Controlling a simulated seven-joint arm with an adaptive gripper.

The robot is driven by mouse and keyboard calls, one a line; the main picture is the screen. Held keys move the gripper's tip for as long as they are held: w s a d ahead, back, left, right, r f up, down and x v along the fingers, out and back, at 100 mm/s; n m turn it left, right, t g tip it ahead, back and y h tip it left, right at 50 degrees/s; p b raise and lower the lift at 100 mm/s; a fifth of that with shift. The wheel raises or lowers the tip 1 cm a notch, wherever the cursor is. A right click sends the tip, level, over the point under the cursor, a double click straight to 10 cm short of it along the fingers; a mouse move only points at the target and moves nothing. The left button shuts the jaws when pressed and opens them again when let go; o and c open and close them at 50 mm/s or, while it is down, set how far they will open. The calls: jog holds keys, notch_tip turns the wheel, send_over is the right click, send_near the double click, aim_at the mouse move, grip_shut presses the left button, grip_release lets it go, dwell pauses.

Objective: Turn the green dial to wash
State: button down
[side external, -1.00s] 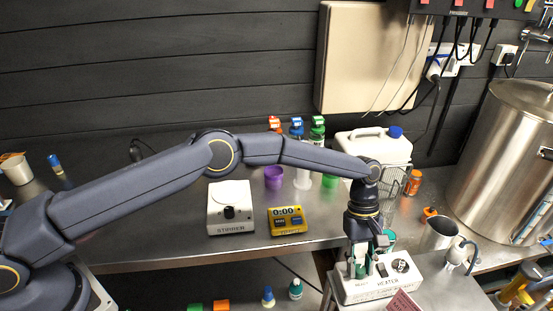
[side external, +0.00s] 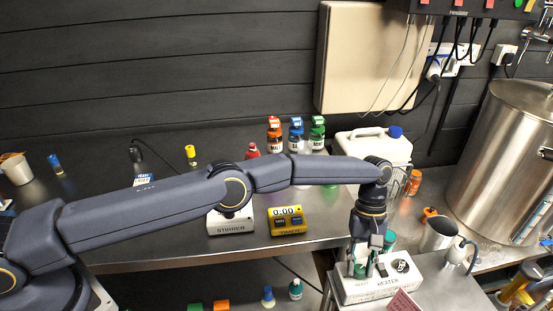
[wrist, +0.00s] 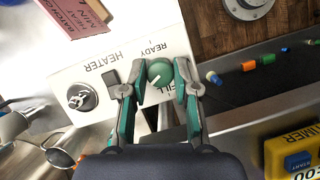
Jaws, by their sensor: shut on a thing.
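The green dial (wrist: 160,72) sits on the white heater box (wrist: 62,75), with a white pointer line toward the lower left in the wrist view. The labels READY and FILL show near it; I cannot read a wash mark. My gripper (wrist: 161,80) is shut on the dial, with one green-padded finger on each side. In the side external view, my gripper (side external: 363,268) points down at the left part of the heater box (side external: 385,287), and its fingers mostly hide the dial.
A steel jug (side external: 438,235) and a big steel pot (side external: 510,150) stand to the right. A yellow timer (side external: 287,220), a white stirrer (side external: 230,226) and capped bottles (side external: 296,135) are on the bench behind.

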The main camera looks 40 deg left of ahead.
aim_at(360, 267)
jog(key=c, duration=0.9)
grip_release()
jog(key=shift+r, duration=0.1)
notch_tip(360, 267, up, 10)
jog(key=shift+f, duration=0.1)
